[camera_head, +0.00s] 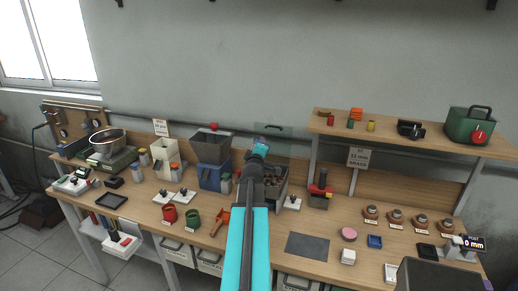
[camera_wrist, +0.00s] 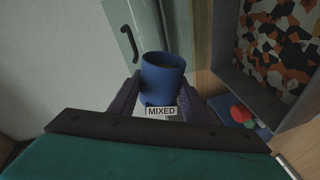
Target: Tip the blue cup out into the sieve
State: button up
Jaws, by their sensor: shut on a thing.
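My gripper (camera_head: 259,152) is shut on the blue cup (camera_wrist: 163,82), with a dark finger on each side of it. The cup carries a white label reading MIXED. In the head view only a small part of the blue cup (camera_head: 261,142) shows past my arm, above the middle of the bench. Its contents cannot be made out. A round metal pan that looks like the sieve (camera_head: 108,138) sits on a green base at the left end of the bench. The cup is well to the right of it, apart from it.
A grey hopper on a blue body (camera_head: 213,178) and a cream container (camera_head: 166,158) stand between cup and pan. A pale green panel (camera_head: 285,132) is behind the cup. An open bin of coloured chips (camera_wrist: 283,35) lies beside it.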

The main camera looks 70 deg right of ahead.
jog(key=shift+r+n+p, duration=0.35)
jog(key=shift+n+p, duration=0.25)
jog(key=n+p, duration=0.1)
jog(key=n+g+p, duration=0.1)
jog(key=shift+w+r+n+y, duration=0.1)
jog(key=shift+r+n+y, duration=0.1)
jog(key=shift+n+y, duration=0.15)
jog(key=n+g+p, duration=0.1)
jog(key=n, duration=0.1)
jog(key=n+g+p, duration=0.1)
jog(key=n, duration=0.2)
jog(key=shift+r+n+g+p, duration=0.25)
jog(key=shift+r+g+p, duration=0.1)
jog(key=shift+r+g, duration=0.05)
jog(key=n+g, duration=0.1)
jog(key=n, duration=0.2)
jog(key=shift+r, duration=0.15)
jog(key=n, duration=0.1)
jog(key=n+g, duration=0.1)
jog(key=n, duration=0.1)
jog(key=n+g+h, duration=0.1)
jog(key=n, duration=0.1)
jog(key=shift+r, duration=0.4)
